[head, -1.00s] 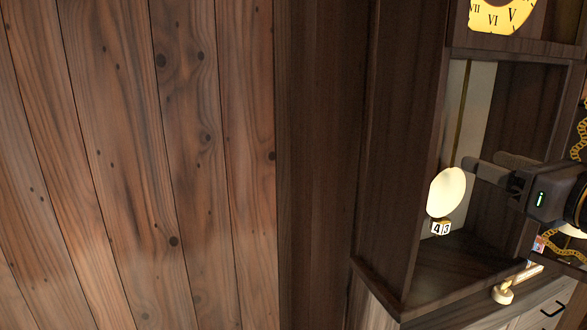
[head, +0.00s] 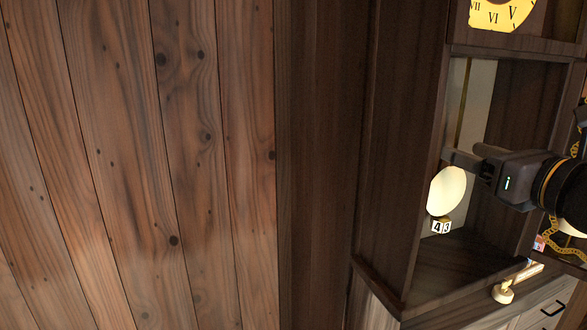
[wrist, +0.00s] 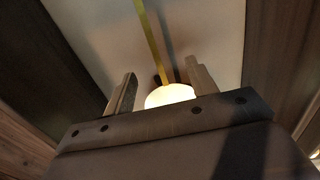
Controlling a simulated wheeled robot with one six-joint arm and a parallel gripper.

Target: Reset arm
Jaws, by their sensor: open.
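My gripper (head: 462,156) is at the right in the head view, in front of the open clock case. Its jaws are open and nothing is between them. In the wrist view my gripper (wrist: 158,90) shows two spread fingers pointing into the case. The pale round pendulum bob (head: 447,191) hangs in the case, partly behind the gripper in the head view. In the wrist view the bob (wrist: 170,95) shows between and beyond the fingers, below its yellow rod (wrist: 148,35). I cannot tell how far the fingers are from the bob.
The clock case has a dark wooden side wall (head: 400,150) left of my gripper. A small number block reading 4 3 (head: 441,227) sits under the bob. A yellow clock dial (head: 502,14) is above. A gold chain (head: 568,240) and a brass-coloured handle (head: 505,292) are at lower right.

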